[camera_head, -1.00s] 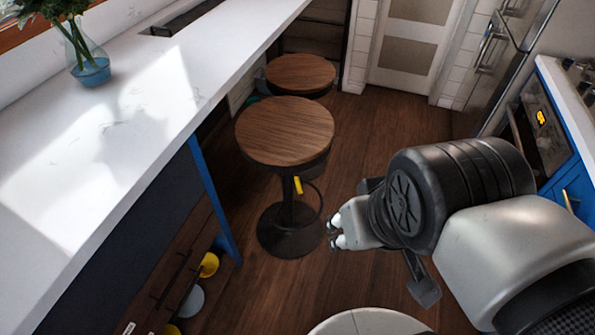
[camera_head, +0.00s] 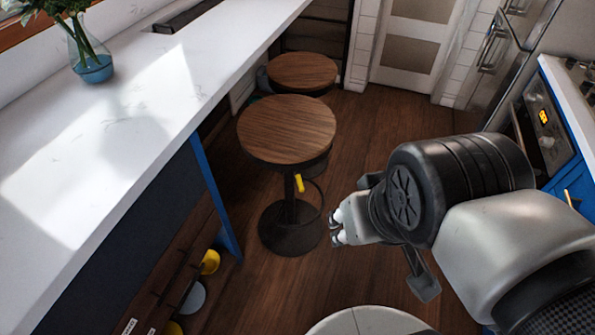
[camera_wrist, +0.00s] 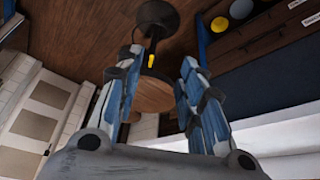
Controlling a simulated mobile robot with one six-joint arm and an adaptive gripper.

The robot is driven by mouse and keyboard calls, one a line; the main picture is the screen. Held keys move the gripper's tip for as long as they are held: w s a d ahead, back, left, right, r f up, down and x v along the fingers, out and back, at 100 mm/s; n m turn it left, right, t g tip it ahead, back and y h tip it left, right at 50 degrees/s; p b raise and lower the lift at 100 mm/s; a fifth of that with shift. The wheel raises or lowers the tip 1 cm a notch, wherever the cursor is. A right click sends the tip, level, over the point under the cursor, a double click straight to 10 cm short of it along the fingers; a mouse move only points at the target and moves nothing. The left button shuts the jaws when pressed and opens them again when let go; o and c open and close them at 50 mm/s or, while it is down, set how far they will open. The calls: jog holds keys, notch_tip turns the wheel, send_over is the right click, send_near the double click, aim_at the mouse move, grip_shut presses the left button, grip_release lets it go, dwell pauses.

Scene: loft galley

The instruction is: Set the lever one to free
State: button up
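A small yellow lever (camera_head: 299,183) sticks out under the round wooden seat of the nearer bar stool (camera_head: 287,130). It is the only lever I can make out, and no label shows on it. In the wrist view the yellow lever (camera_wrist: 151,62) shows beside the stool's dark post, between my fingers in the picture. My gripper (camera_head: 335,228) is to the right of the stool's base in the head view, apart from the lever. In the wrist view my gripper (camera_wrist: 160,65) has its two blue-grey fingers spread with nothing between them.
A second stool (camera_head: 302,72) stands behind the first. A white counter (camera_head: 150,125) runs along the left, with a flower vase (camera_head: 91,66) on it. Open shelves with yellow and grey dishes are below. An oven (camera_head: 546,125) is at right. Wooden floor lies open around the stool.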

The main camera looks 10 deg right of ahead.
jog(key=w+r+t+p, duration=0.2)
jog(key=w, duration=1.2)
jog(key=t+p, duration=0.8)
send_over(298, 178)
jog(key=d, duration=0.1)
jog(key=shift+n, duration=0.4)
jog(key=f, duration=3)
jog(key=shift+s+d+f, duration=0.15)
jog(key=shift+s+f, duration=0.05)
jog(key=shift+f, duration=0.2)
jog(key=s+f+t+p, duration=0.1)
jog(key=s+f+t, duration=0.1)
jog(key=s+f, duration=0.55)
jog(key=s+f+t+p, duration=0.1)
jog(key=s+f, duration=0.4)
jog(key=s, duration=0.6)
jog(key=w+b, duration=0.4)
jog(key=w, duration=0.1)
jog(key=w+b, duration=0.5)
jog(key=w, duration=0.1)
jog(key=w+a+b, duration=0.1)
jog(key=w+b, duration=0.3)
jog(key=w, duration=0.2)
jog(key=shift+w+b, duration=0.15)
jog(key=shift+b, duration=0.15)
